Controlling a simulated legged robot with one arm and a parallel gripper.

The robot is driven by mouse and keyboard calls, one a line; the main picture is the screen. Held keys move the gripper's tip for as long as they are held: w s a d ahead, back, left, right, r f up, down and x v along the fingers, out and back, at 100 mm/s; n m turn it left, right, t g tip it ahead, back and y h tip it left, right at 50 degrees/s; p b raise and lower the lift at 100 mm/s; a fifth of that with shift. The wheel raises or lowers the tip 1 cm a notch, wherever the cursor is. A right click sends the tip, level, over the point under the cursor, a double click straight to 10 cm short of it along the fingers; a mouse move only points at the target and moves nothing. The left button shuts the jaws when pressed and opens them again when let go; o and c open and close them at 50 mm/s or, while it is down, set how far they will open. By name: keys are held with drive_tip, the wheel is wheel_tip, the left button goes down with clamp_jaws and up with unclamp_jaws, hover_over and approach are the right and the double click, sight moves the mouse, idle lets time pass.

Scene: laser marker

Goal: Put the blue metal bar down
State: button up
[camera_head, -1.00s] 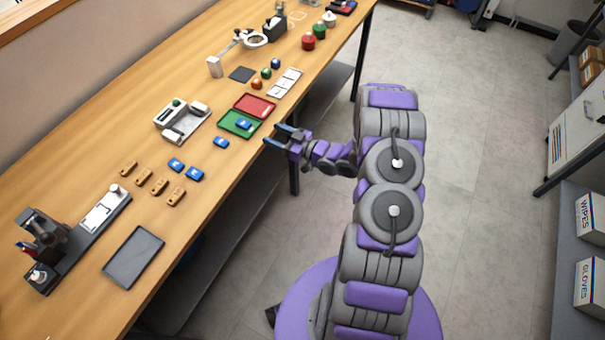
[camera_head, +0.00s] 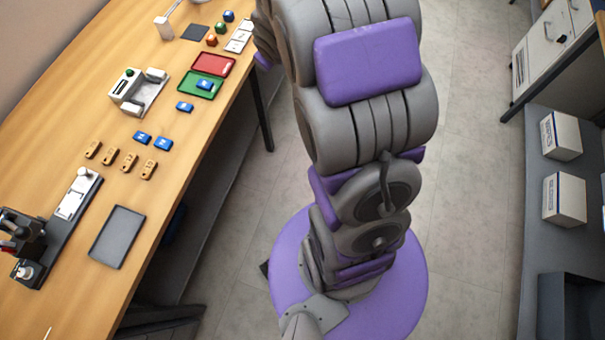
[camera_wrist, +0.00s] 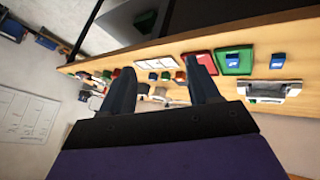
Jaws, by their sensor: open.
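One blue metal bar (camera_head: 205,84) lies in the green tray (camera_head: 212,93). In the head view my gripper is out of sight and my arm fills the middle.
A red tray (camera_head: 212,63) adjoins the green one. A grey and white machine (camera_head: 138,92), several brown tags (camera_head: 129,162) and an empty dark tray (camera_head: 117,238) are on the table. White boxes (camera_head: 565,198) stand on the right shelf. Floor (camera_head: 470,170) is clear between.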

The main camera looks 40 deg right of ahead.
drive_tip(key=s+a+r+m+g, duration=0.1)
drive_tip(key=s+a+r+g, duration=0.2)
drive_tip(key=s, duration=0.9)
drive_tip(key=s+a+r+m+g+y, duration=0.1)
drive_tip(key=s+a+r+g, duration=0.2)
drive_tip(key=s+a, duration=0.4)
drive_tip(key=s+a+r+m+g+y, duration=0.1)
drive_tip(key=s+a+r, duration=0.3)
drive_tip(key=s, duration=1.4)
drive_tip(key=shift+a+g, duration=0.85)
drive_tip(key=shift+g, duration=0.05)
drive_tip(key=shift+f, duration=0.1)
